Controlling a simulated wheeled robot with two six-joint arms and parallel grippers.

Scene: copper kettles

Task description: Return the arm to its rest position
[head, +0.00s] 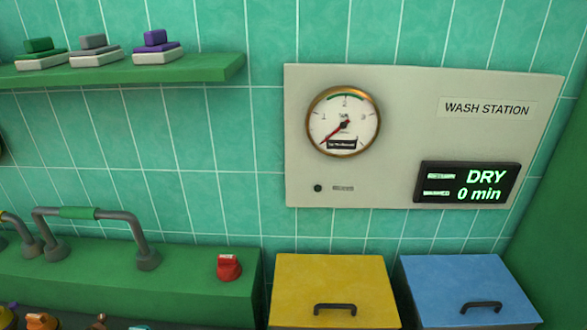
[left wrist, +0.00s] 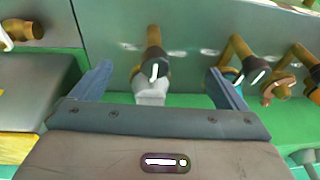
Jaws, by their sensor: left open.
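My left gripper (left wrist: 160,70) shows in the left wrist view, its two fingers wide apart. A brass-coloured fitting with a pale grey lower end (left wrist: 150,92) appears between the fingers, with a gap on both sides. I cannot tell how far in front of the fingers it is. Neither gripper shows in the head view. My right gripper is in no view.
More brass fittings (left wrist: 242,55) stand right of the fingers. In the head view, a green counter (head: 190,275) carries a grey pipe handle (head: 110,216) and red knob (head: 228,267). Yellow (head: 330,275) and blue (head: 465,275) boxes stand right, below the wash station panel (head: 400,100).

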